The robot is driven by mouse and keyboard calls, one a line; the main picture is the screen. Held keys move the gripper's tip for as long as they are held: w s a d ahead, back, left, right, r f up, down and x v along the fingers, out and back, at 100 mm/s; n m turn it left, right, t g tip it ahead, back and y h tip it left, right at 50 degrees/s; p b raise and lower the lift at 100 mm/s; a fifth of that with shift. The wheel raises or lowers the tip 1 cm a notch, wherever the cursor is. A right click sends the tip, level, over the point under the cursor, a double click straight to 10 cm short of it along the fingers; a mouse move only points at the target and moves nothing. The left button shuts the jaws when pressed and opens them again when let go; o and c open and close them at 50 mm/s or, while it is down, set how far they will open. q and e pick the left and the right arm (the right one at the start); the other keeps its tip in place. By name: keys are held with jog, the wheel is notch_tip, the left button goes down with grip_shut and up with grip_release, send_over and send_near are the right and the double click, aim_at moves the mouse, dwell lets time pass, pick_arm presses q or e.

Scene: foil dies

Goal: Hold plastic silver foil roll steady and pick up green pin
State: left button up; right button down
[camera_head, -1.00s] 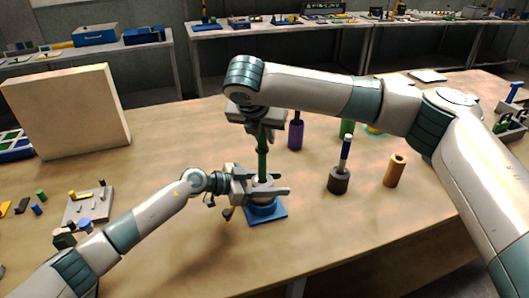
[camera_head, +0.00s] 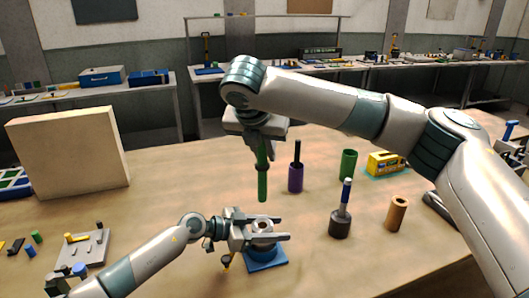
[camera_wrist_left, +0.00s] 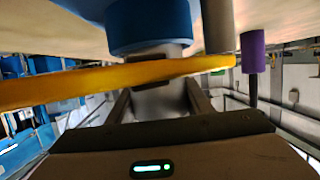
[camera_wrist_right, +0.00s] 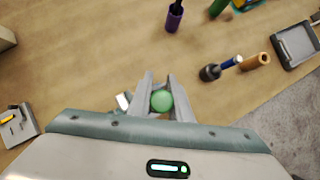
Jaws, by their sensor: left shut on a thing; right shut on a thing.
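The silver foil roll (camera_head: 263,226) stands upright in a blue square base (camera_head: 266,262) on the table. My left gripper (camera_head: 270,232) is shut around the roll from the left; in the left wrist view the silver roll (camera_wrist_left: 160,102) sits between its fingers. My right gripper (camera_head: 263,134) is shut on the upper end of the green pin (camera_head: 263,178). The pin hangs upright, its lower end clear above the roll's open top. In the right wrist view the pin's round green end (camera_wrist_right: 161,101) shows between the fingers.
A yellow box (camera_head: 382,163) is behind. A large tan block (camera_head: 70,145) stands at left.

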pick_arm(q)
jog(key=o, duration=1.3)
jog(key=shift+a, duration=0.1)
jog(key=v, duration=1.2)
